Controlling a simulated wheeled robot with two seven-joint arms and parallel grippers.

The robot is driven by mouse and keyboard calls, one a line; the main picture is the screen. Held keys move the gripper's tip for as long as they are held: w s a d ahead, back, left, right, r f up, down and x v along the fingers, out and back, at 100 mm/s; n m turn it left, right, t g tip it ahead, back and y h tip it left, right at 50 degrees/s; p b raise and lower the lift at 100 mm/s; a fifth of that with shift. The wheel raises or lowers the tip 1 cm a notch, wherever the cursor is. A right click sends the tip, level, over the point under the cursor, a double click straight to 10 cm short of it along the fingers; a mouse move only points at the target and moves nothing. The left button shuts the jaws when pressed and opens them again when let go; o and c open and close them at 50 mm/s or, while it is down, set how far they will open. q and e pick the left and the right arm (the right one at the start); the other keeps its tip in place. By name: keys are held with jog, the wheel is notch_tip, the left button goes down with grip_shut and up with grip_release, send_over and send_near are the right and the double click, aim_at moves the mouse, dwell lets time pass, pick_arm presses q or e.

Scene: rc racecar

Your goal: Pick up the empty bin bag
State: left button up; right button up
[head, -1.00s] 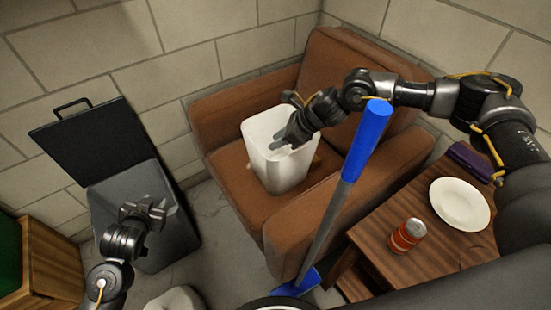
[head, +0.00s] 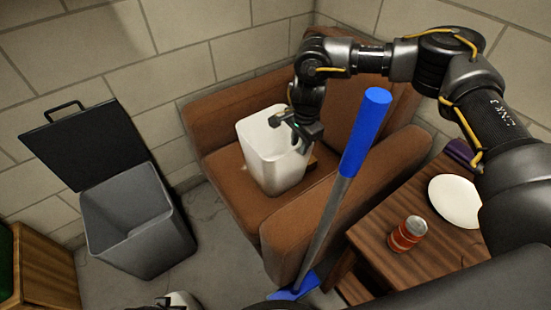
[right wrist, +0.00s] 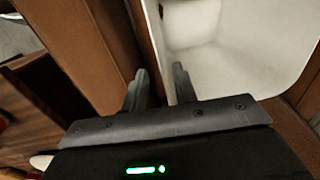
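The white bin bag (head: 262,168) stands open and upright, box-shaped, on the seat of the brown armchair. My right gripper (head: 290,130) is at its right rim, pointing down. In the right wrist view the two fingers of this gripper (right wrist: 157,88) are apart, with the white wall of the bag (right wrist: 240,55) passing between them. One finger is inside the bag and one outside; I cannot tell whether either touches it. My left gripper (head: 165,303) barely shows at the bottom edge of the head view, and its fingers cannot be made out.
A grey bin (head: 140,228) with its lid up stands on the floor at left. A blue-handled tool (head: 335,195) leans in front of the armchair (head: 225,120). A wooden table (head: 385,265) at right holds a red can (head: 407,234) and a white plate (head: 455,200).

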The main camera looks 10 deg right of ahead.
aim_at(296, 161)
jog(key=shift+w+a+f, duration=0.1)
jog(key=shift+w+f, duration=0.05)
jog(key=shift+f, duration=1.6)
jog(key=shift+w+a+f, duration=0.1)
jog(key=shift+w+f, duration=0.05)
jog(key=shift+f, duration=1.55)
grip_shut()
